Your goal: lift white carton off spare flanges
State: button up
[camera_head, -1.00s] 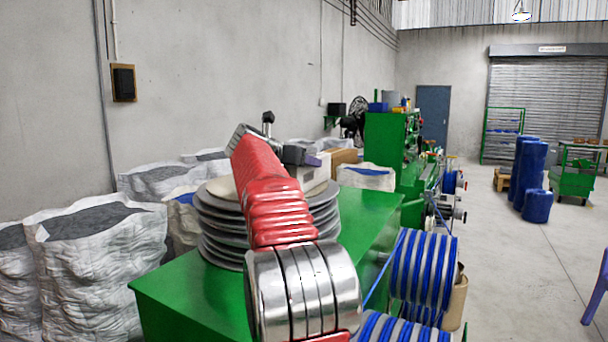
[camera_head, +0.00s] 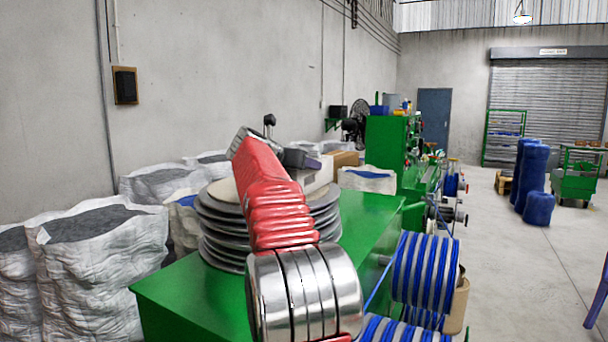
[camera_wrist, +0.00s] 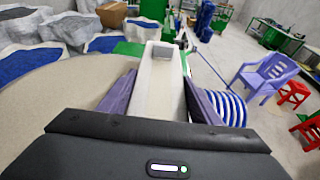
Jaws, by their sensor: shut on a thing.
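The white carton (camera_wrist: 158,85) is between the two purple fingers of my gripper (camera_wrist: 160,97) in the wrist view. My gripper is shut on it. In the head view the carton (camera_head: 318,174) shows partly behind my red arm, at the right side of the top of the stack of spare flanges (camera_head: 222,228). The flanges are grey discs with a beige top face, which also shows in the wrist view (camera_wrist: 60,95). My gripper (camera_head: 303,158) is at the carton's upper part. The carton's underside is hidden, so I cannot tell whether it touches the top flange.
The flanges stand on a green bench (camera_head: 185,290). Blue cable reels (camera_head: 425,270) are at its right. White sacks (camera_head: 100,255) line the left. A brown box (camera_head: 345,159) and green machine (camera_head: 387,145) are behind. A purple chair (camera_wrist: 267,78) stands on the right floor.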

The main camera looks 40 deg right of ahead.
jog(key=shift+r, duration=0.2)
jog(key=shift+r, duration=1.65)
jog(key=shift+a, duration=0.15)
jog(key=s+a, duration=0.2)
jog(key=a, duration=0.6)
jog(key=s+a, duration=0.3)
jog(key=a, duration=0.6)
jog(key=shift+s, duration=0.1)
